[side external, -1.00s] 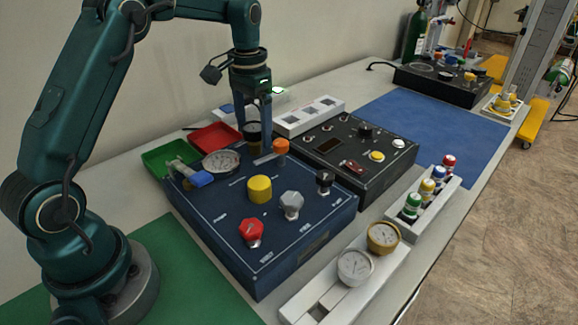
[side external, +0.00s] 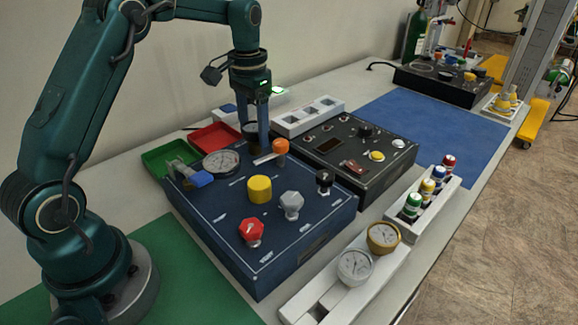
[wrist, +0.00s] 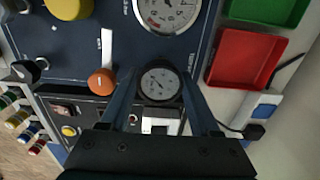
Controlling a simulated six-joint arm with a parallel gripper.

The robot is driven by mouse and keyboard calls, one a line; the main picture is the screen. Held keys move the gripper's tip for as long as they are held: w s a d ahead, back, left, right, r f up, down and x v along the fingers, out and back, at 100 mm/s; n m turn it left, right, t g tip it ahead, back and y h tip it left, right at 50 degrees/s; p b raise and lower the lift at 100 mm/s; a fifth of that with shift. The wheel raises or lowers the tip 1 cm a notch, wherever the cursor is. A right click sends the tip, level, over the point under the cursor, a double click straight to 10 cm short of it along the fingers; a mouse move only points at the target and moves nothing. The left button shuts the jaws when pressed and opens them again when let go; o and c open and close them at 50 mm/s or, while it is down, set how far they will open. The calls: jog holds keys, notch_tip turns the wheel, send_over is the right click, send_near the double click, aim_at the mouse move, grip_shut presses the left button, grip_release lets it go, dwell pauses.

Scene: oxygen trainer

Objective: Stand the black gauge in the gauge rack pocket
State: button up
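The black gauge (wrist: 160,84) has a dark rim and a pale dial and stands at the far corner of the blue panel (side external: 225,240). My gripper (side external: 256,135) points down over it, with one finger on each side. In the wrist view the fingers appear to touch its rim, so the gripper looks shut on it. In the side view the fingers partly hide the black gauge. The white gauge rack (side external: 375,283) lies at the front right, holding a silver gauge (side external: 354,266) and a gold gauge (side external: 383,237). Its near-end pocket (side external: 318,312) is empty.
An orange knob (side external: 281,147) stands close to the gripper. A large gauge (side external: 221,163), yellow knob (side external: 260,189), grey knob (side external: 291,205) and red knob (side external: 251,232) rise from the panel. A black box (side external: 385,175) and a bottle rack (side external: 421,213) stand to the right.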

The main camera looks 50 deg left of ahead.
aim_at(255, 127)
jog(key=shift+r, duration=2.8)
jog(key=shift+d+r, duration=0.15)
jog(key=shift+d, duration=0.1)
jog(key=s+d+r+m, duration=0.1)
jog(key=s+d, duration=0.4)
jog(key=d, duration=0.2)
jog(key=s+d+r+m, duration=0.1)
jog(key=s+d+r, duration=0.1)
jog(key=s+d, duration=0.4)
jog(key=s+d+f+m, duration=0.1)
jog(key=d+f+m, duration=0.2)
jog(key=d+m, duration=0.5)
jog(key=s+d+f+m, duration=0.2)
jog(key=d+f+m, duration=0.1)
jog(key=d+m, duration=0.5)
jog(key=shift+s+d+f, duration=0.15)
jog(key=shift+s+d, duration=0.05)
jog(key=shift+d, duration=0.65)
